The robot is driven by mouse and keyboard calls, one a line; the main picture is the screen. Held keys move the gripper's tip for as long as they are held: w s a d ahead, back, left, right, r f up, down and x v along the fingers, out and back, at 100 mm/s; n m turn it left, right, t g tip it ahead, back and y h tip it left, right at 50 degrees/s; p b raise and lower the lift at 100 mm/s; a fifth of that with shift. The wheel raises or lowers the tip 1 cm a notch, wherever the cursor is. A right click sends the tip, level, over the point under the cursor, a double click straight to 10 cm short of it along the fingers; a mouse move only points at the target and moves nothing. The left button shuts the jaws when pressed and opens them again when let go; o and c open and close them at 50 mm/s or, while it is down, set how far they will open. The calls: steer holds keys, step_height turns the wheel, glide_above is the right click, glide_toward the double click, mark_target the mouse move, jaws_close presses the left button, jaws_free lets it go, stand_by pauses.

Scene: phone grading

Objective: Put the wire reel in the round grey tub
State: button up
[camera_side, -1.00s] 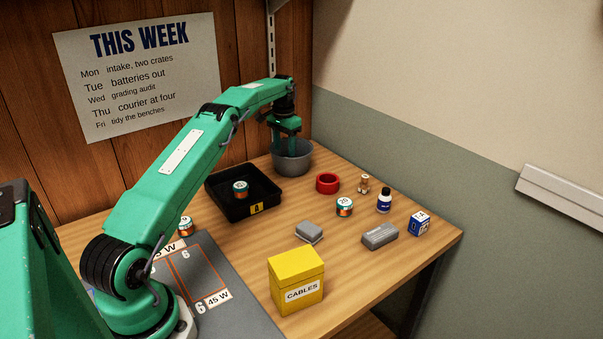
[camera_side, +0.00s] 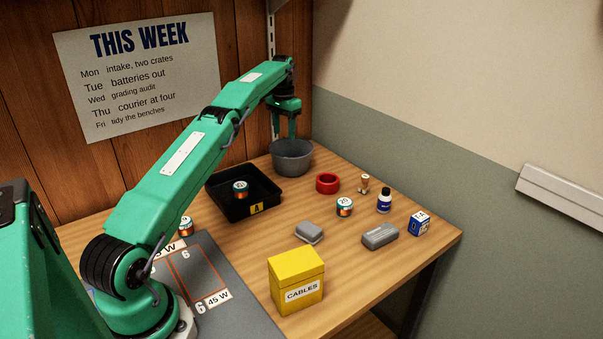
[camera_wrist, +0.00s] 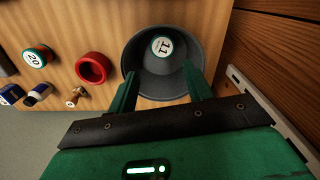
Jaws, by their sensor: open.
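The round grey tub (camera_side: 291,162) stands at the back of the table, near the wall corner; it also shows in the wrist view (camera_wrist: 137,48). Inside it lies a wire reel (camera_wrist: 162,47) with a white top numbered 11, seen only in the wrist view; the tub wall hides it from the side. My gripper (camera_side: 285,132) is above the tub, its fingers apart and empty. In the wrist view my gripper (camera_wrist: 161,88) has one finger at each side of the tub's near part, clear of the reel.
A black tray (camera_side: 226,213) left of the tub holds another reel (camera_side: 240,188). A red ring (camera_side: 327,183), a further reel (camera_side: 344,207), a small figure (camera_side: 364,184), a bottle (camera_side: 384,202) and a blue box (camera_side: 419,223) stand to the right. A yellow CABLES box (camera_side: 296,280) is in front.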

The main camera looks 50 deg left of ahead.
steer(key=shift+r, duration=0.1)
steer(key=d+r+t, duration=0.1)
steer(key=d+r, duration=1)
steer(key=r, duration=0.1)
steer(key=s+d+r+m+t, duration=0.1)
steer(key=s+d+r+t, duration=0.1)
steer(key=s+d+r, duration=0.65)
steer(key=s+d+f+t, duration=0.1)
steer(key=s+d+f, duration=0.1)
steer(key=s+d, duration=1)
steer(key=s+d+f, duration=0.2)
steer(key=s+f, duration=0.1)
steer(key=s, duration=0.3)
steer(key=s+d+f+m+t, duration=0.1)
steer(key=s+d+f, duration=0.1)
steer(key=s+f, duration=0.2)
steer(key=s, duration=0.2)
steer(key=shift+s+d+f+t, duration=0.15)
steer(key=shift+s+d+t, duration=0.15)
steer(key=shift+s+d, duration=0.1)
